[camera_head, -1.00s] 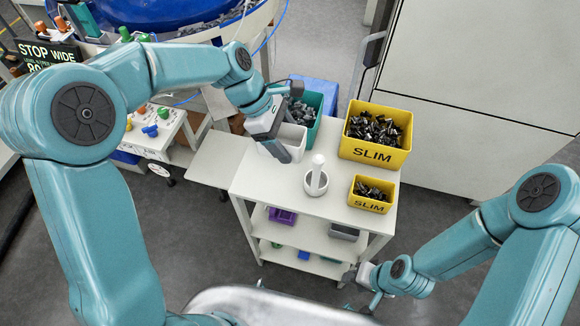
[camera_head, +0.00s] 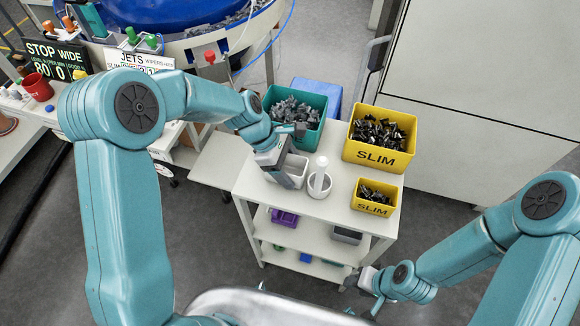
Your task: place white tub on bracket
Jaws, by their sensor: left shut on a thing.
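The white tub (camera_head: 298,169) is a small box with an open top, at the left part of the white cart's top. My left gripper (camera_head: 285,173) is shut on its left side, and hides part of it. I cannot tell whether the tub touches the cart top. Close to its right stands a round white holder (camera_head: 319,188) with an upright white cylinder. A flat pale side panel (camera_head: 218,162) sticks out left of the cart; I cannot tell whether this is the bracket. My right gripper (camera_head: 368,288) is low beside the cart's right side, its jaws unclear.
On the cart top (camera_head: 335,215) stand a teal bin (camera_head: 311,91) of grey parts and two yellow SLIM bins (camera_head: 375,157) (camera_head: 370,207) of dark parts. A blue bowl machine (camera_head: 190,30) is behind at left. The cart's front top is clear.

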